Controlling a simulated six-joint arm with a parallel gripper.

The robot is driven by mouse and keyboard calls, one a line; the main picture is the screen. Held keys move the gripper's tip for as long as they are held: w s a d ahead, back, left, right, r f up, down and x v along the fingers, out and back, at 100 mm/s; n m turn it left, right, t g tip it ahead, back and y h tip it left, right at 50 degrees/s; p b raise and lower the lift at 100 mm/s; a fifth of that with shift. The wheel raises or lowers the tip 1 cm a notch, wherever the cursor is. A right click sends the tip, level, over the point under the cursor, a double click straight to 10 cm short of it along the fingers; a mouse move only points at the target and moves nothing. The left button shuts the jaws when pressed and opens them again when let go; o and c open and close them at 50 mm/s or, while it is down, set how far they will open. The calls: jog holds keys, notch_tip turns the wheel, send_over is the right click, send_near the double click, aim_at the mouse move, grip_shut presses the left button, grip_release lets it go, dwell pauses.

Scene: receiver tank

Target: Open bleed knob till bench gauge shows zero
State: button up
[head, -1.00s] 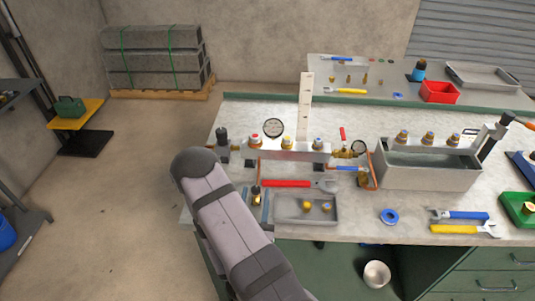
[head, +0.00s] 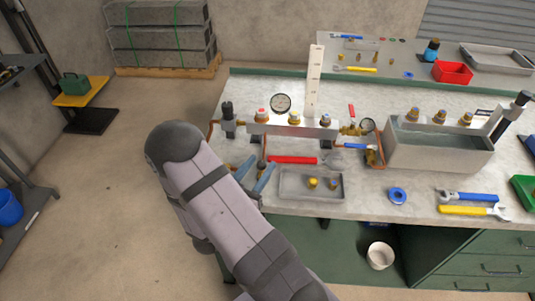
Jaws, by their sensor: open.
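Contact cannot be made out. My forearm hides part of the bench's front left edge.
A red wrench (head: 292,160) lies just right of my gripper, behind a grey tray (head: 296,190) with small brass fittings. A black-topped fitting (head: 227,115) stands at the manifold's left end. A water trough (head: 440,152) stands right. Blue tape (head: 397,195) lies on the bench front.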

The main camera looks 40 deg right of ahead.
jog(key=shift+p+x, duration=0.7)
jog(key=shift+x, duration=2)
grip_shut()
